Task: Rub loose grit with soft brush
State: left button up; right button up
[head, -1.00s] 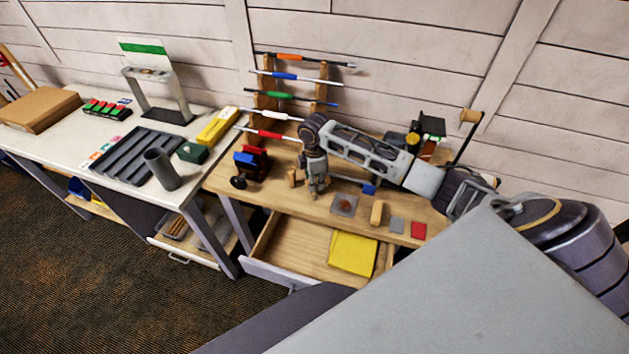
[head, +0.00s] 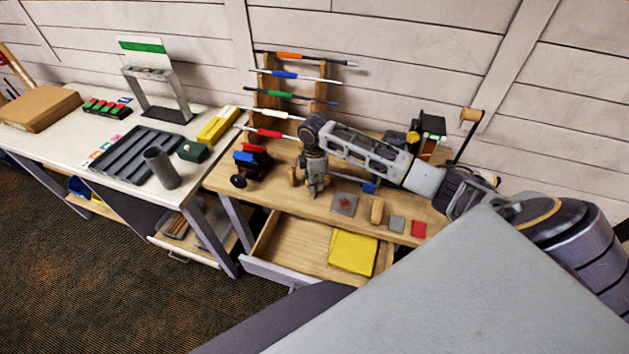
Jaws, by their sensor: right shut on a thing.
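My right gripper (head: 316,188) points down over the wooden bench, left of the grey square plate. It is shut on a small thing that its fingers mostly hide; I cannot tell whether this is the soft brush. The grey plate (head: 337,209) lies flat and bears a reddish-brown patch (head: 345,202), which may be the loose grit. A tan wooden block (head: 377,211) stands right of the plate, apart from the gripper. A small blue piece (head: 369,187) lies behind the plate on the bench. My left gripper is not in view.
The bench's open drawer (head: 271,268) holds a yellow cloth (head: 353,252). A red-and-blue clamp (head: 252,162) stands left of the gripper. Grey (head: 397,224) and red (head: 418,229) squares lie at the right. A rack of coloured shafts (head: 291,94) stands behind. A white table (head: 60,148) is at left.

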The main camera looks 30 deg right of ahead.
jog(key=shift+s+a+r, duration=0.1)
jog(key=shift+s+a, duration=0.95)
jog(key=shift+a, duration=0.2)
jog(key=shift+s+a, duration=1.15)
jog(key=shift+a, duration=0.2)
jog(key=shift+f, duration=0.35)
jog(key=shift+w+d, duration=0.1)
jog(key=shift+d, duration=0.05)
jog(key=shift+w+d+f, duration=0.15)
jog(key=shift+w+d, duration=0.9)
jog(key=shift+d, duration=0.2)
